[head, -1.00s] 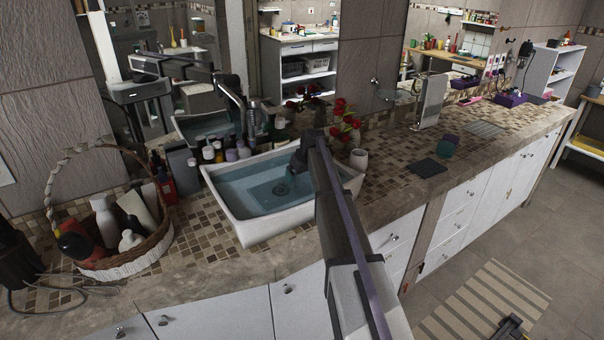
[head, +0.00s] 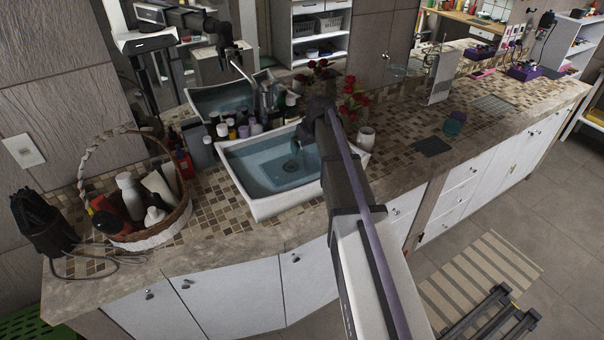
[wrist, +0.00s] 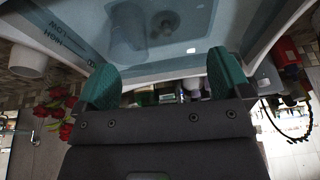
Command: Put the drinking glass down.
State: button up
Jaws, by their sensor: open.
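The white sink (head: 262,209) holds bluish water. In the wrist view a faint, see-through rounded shape (wrist: 127,32) shows over the basin beside the drain; it looks like the drinking glass, but whether it stands or lies I cannot tell. I cannot make the glass out in the head view. My gripper (wrist: 164,84) has its two green fingers wide apart with nothing between them. In the head view my gripper (head: 306,138) is over the sink's back right part, its fingers largely hidden by my arm. The see-through shape is beyond the fingertips, apart from them.
Bottles (head: 243,130) line the sink's back edge. Red flowers (head: 352,101) and a white cup (head: 366,138) stand right of it. A wicker basket (head: 150,237) of bottles is at left. A teal tumbler-like item (head: 455,123) and dark mat (head: 432,146) lie right; tiled counter between is clear.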

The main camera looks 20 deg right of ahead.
jog(key=s+a+g, duration=0.1)
jog(key=s+a, duration=0.5)
jog(key=s, duration=0.3)
jog(key=s+a+g, duration=0.1)
jog(key=s+a, duration=0.5)
jog(key=s, duration=0.4)
jog(key=s+a+m+g, duration=0.1)
jog(key=s+a, duration=0.5)
jog(key=s, duration=0.3)
jog(key=shift+s+a+f+g+h, duration=0.3)
jog(key=shift+s+f+g+h, duration=0.05)
jog(key=shift+g+h, duration=0.05)
jog(key=shift+f, duration=0.1)
jog(key=shift+f+b, duration=1.85)
jog(key=shift+b, duration=0.1)
